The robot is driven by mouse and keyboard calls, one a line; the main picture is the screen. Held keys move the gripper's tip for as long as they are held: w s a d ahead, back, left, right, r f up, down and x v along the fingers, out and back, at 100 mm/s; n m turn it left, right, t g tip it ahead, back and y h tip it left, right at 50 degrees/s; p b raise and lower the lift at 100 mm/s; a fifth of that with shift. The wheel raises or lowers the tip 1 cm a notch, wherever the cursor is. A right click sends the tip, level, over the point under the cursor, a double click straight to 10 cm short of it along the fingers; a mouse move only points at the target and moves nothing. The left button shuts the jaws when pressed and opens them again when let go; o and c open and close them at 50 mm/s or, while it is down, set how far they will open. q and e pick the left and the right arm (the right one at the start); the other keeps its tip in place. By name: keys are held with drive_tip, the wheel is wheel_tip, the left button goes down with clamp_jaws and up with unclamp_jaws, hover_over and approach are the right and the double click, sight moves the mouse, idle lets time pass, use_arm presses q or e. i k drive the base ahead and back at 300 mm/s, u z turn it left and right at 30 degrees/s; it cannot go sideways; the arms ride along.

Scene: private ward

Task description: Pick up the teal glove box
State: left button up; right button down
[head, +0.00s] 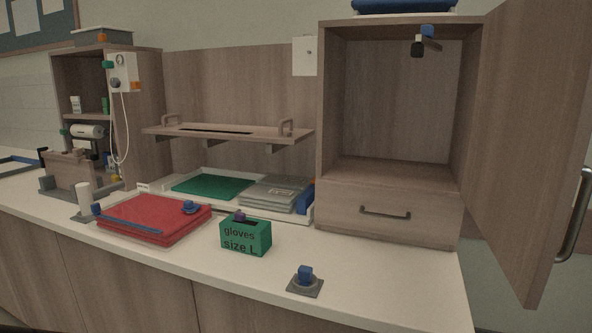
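The teal glove box (246,237) stands upright on the white counter, near its front edge and a little right of the red folded stack. Its front is printed "gloves size L", and something purple shows at the slot on its top. Nothing is touching or holding it. Neither of my grippers is in view.
A red stack (150,217) lies left of the box, and a blue knob on a grey base (305,281) stands to its right. Behind are a white tray (150,186) and a shelf (230,132). An open cabinet door (530,150) juts out at right. The counter's front right is mostly bare.

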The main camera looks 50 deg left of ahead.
sight(253, 236)
drive_tip(key=u, duration=2.3)
drive_tip(key=i, duration=0.65)
drive_tip(key=u, duration=0.35)
